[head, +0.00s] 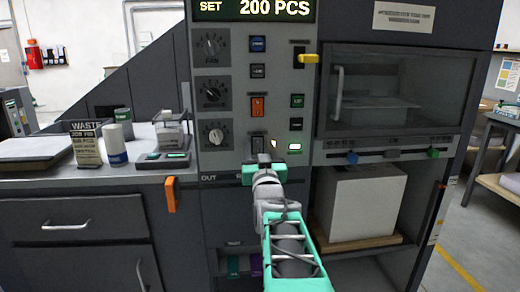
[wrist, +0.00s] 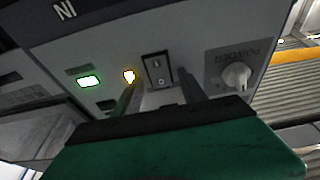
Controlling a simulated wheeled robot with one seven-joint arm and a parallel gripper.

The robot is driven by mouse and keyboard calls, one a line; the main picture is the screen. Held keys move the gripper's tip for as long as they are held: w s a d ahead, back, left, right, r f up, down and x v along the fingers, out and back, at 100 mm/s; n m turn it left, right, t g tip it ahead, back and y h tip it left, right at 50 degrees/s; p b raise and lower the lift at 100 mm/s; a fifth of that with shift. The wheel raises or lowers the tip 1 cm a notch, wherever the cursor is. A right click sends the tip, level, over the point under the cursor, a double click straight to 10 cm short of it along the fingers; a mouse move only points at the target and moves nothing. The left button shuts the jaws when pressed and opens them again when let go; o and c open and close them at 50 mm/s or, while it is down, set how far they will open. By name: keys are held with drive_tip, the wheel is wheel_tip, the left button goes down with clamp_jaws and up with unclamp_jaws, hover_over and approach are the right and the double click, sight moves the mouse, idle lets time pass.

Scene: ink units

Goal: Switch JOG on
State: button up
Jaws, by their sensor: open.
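The control panel (head: 245,85) stands in front of me. A black rocker switch (head: 258,144) sits low on it, just beyond my gripper (head: 262,162); I cannot read a JOG label by it. In the wrist view the rocker (wrist: 157,69) shows I and O marks, and my gripper (wrist: 158,80) is open with a finger on each side of it. Nothing is held. I cannot tell whether the fingers touch the panel.
An orange rocker (head: 258,106) and several dials (head: 212,92) are higher on the panel. A yellow lever (head: 308,58) sticks out at upper right. A white knob (wrist: 236,75) is right of the rocker in the wrist view. An orange handle (head: 170,194) juts out at the left.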

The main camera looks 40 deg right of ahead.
drive_tip(key=v, duration=0.8)
